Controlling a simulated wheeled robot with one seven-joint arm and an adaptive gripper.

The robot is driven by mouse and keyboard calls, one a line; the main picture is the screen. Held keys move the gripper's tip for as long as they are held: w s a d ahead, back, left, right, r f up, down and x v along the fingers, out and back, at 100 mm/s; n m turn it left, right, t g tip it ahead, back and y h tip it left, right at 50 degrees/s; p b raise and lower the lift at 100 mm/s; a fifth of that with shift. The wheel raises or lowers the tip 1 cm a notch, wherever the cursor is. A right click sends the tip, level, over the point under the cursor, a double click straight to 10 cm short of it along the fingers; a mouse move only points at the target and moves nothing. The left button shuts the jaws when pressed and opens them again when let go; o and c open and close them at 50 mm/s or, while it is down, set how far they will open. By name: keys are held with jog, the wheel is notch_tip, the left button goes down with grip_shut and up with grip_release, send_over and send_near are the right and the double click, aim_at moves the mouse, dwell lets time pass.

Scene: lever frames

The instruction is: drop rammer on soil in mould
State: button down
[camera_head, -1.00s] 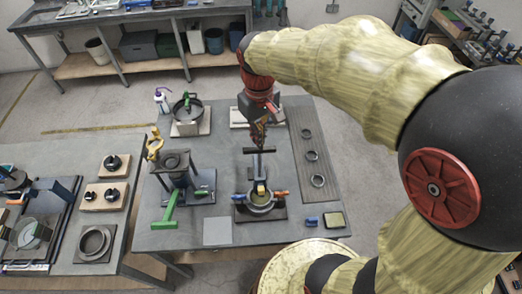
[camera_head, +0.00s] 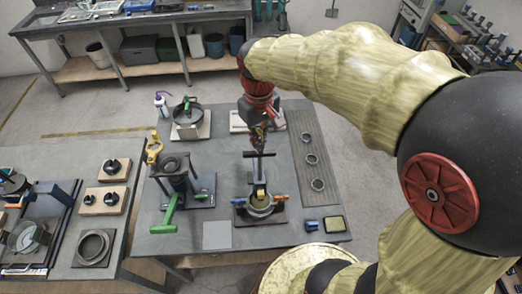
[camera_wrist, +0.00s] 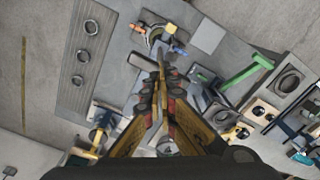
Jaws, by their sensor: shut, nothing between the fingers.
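The rammer (camera_head: 258,176) stands upright with its dark T-shaped handle on top and its lower end inside the mould (camera_head: 246,211). The mould is a round metal ring on a dark base plate with orange and blue clamps. Some brownish soil (camera_head: 259,216) shows inside it. My gripper (camera_head: 259,149) points down just above the rammer's handle, shut and empty. In the wrist view my gripper (camera_wrist: 161,58) has its fingers together beside the dark handle bar, with the mould (camera_wrist: 157,36) beyond. I cannot tell whether the fingertips touch the handle.
A green-handled press (camera_head: 176,185) stands left of the mould. A grey square plate (camera_head: 217,235) lies at the front. Several rings lie on a grey strip (camera_head: 306,140) at the right. A pan (camera_head: 187,116) and wash bottle stand at the back left.

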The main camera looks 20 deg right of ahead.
jog(key=shift+f, duration=0.1)
dwell(0.4)
jog(key=shift+f+b, duration=0.8)
jog(key=shift+f, duration=0.4)
jog(key=shift+r, duration=0.15)
notch_tip(320, 180, up, 7)
jog(key=p, duration=0.5)
jog(key=c, duration=2.5)
grip_release()
jog(key=shift+c, duration=0.2)
